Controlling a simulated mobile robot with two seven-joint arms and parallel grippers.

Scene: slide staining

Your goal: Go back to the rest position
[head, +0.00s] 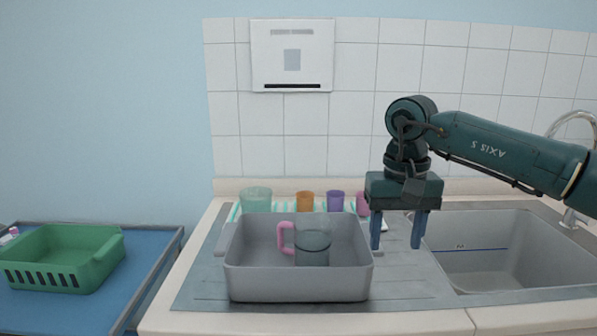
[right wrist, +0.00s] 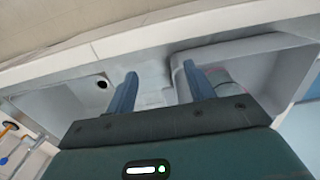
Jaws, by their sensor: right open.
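My right gripper (head: 398,232) is open and empty, pointing down over the counter just right of the grey bin (head: 298,283). It also shows in the right wrist view (right wrist: 158,90), with its two blue fingers apart. In the head view a clear glass (head: 312,243) and a pink-handled mug (head: 287,238), partly hidden behind the glass, stand in the grey bin. My left gripper is in neither view.
The sink (head: 485,250) with a faucet (head: 575,125) lies to the right. Behind the bin, several cups stand on a striped cloth, including an orange cup (head: 305,201) and a purple cup (head: 336,201). A green basket (head: 62,257) sits on a blue surface at left.

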